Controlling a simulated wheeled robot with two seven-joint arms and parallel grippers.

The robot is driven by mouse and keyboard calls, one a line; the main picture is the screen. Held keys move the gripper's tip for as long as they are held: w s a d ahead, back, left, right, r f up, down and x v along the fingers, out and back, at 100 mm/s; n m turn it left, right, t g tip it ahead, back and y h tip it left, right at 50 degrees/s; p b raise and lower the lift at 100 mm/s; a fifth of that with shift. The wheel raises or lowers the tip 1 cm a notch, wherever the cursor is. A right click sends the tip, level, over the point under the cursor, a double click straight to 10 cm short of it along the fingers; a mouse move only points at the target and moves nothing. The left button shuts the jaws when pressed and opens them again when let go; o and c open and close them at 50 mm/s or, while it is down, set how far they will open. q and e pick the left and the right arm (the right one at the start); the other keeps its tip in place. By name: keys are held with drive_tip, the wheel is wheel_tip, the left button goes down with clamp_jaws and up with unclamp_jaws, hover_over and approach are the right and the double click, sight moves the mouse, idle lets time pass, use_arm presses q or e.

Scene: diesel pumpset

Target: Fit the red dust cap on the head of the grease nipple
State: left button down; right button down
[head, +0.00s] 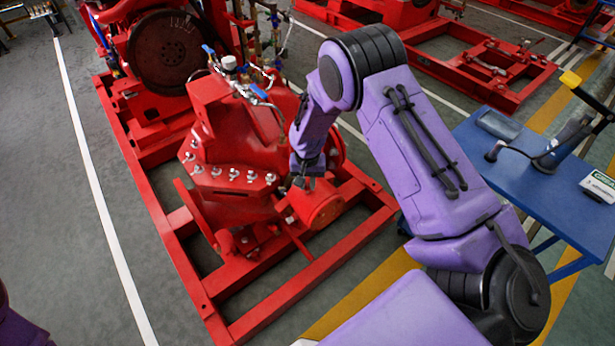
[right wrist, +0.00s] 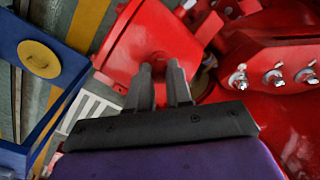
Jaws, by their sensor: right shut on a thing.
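My right gripper (head: 302,183) reaches down to the red pump (head: 235,203), beside its round end flange (head: 322,208). In the right wrist view, its two dark fingers (right wrist: 160,72) point at the red casing (right wrist: 150,40) and stand a narrow gap apart. They are shut on the red dust cap, which is hardly distinguishable against the red casing behind it. I cannot make out the grease nipple in either view; it is too small or hidden by the fingers. My left gripper is not in view.
Bolts with bright nuts (right wrist: 275,77) line the casing right of the fingers. A red base frame (head: 290,290) surrounds the pump. The floor at left is clear.

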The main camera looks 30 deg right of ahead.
sight(308, 185)
drive_tip(key=shift+f+b, duration=0.4)
drive_tip(key=shift+f, duration=0.5)
drive_tip(key=c, duration=1)
unclamp_jaws()
drive_tip(key=shift+o, duration=0.2)
wheel_tip(308, 185, up, 11)
drive_tip(key=shift+f, duration=0.2)
